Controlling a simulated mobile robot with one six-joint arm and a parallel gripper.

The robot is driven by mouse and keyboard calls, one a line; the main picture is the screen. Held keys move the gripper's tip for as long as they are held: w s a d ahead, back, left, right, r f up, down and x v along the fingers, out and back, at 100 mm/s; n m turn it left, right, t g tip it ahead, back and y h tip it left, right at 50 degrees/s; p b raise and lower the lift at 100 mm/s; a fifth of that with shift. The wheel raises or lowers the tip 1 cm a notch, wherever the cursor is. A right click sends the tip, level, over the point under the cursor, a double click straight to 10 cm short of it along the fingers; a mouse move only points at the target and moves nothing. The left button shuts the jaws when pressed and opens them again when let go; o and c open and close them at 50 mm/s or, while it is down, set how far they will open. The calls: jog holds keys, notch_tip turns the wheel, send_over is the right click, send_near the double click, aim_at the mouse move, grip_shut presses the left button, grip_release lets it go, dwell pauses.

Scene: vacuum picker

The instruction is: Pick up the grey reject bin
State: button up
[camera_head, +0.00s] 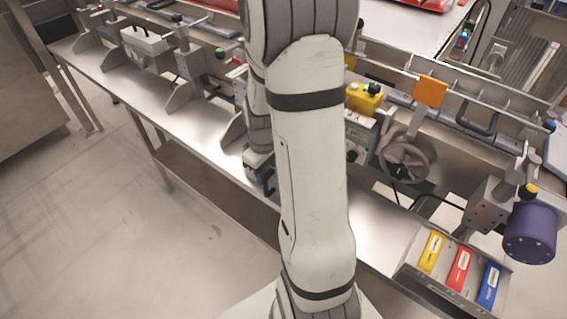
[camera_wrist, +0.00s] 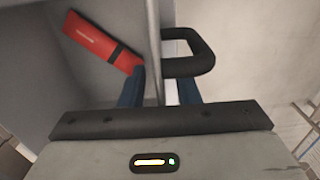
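The grey reject bin (camera_wrist: 85,75) appears to be the grey container filling the upper left of the wrist view. Its thin upright wall (camera_wrist: 153,40) runs down the middle, with a black loop handle (camera_wrist: 190,66) on its right side. A red item with a black band (camera_wrist: 103,42) lies inside. My gripper (camera_wrist: 161,78) has its two blue fingers apart, one on each side of the wall, the right one close to the handle. A gap shows between fingers and wall. In the head view my own arm hides the gripper, and I cannot make out this bin.
A steel bench (camera_head: 205,146) with a machine, handwheel (camera_head: 405,159) and brackets runs across the head view. A tray (camera_head: 432,288) with yellow, red and blue packs sits at lower right, below a purple cylinder (camera_head: 530,233). The floor (camera_head: 100,230) at left is clear.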

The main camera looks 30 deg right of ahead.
jog(key=shift+f, duration=0.3)
jog(key=shift+c, duration=0.2)
grip_shut()
